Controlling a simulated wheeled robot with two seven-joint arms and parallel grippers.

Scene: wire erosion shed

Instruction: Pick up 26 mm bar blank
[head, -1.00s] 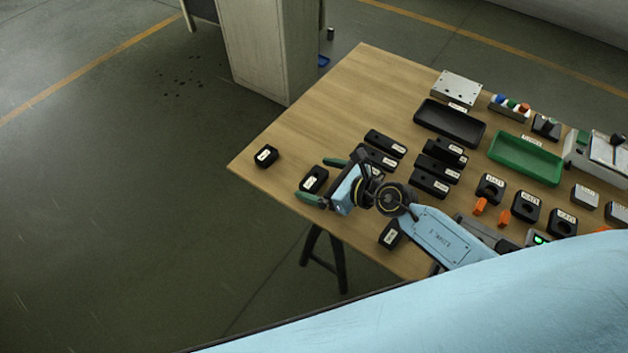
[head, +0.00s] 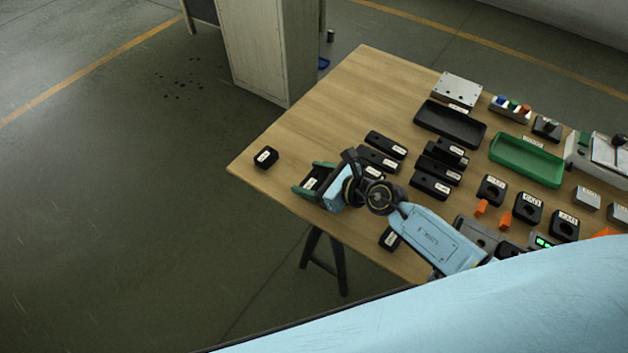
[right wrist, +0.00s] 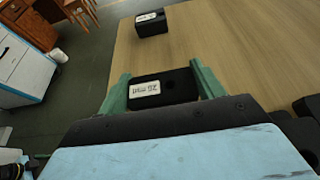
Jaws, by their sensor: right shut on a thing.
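A black block with a white label, apparently reading 26 mm upside down, is the bar blank (right wrist: 178,86). A dark round hole shows beside its label. My right gripper (head: 308,179) is shut on it at the near left edge of the table. In the right wrist view, the green fingers of the right gripper (right wrist: 161,78) are against both ends of the block. In the head view the blank (head: 311,184) is partly hidden between the fingers. I cannot tell whether it still touches the table. My left gripper is not in view.
Another labelled black block (head: 266,157) sits at the table's left corner, and one (head: 389,239) near the front edge. Several long black blocks (head: 386,144) lie right of the gripper. A black tray (head: 450,122) and green tray (head: 526,160) are farther right. The table's back left is clear.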

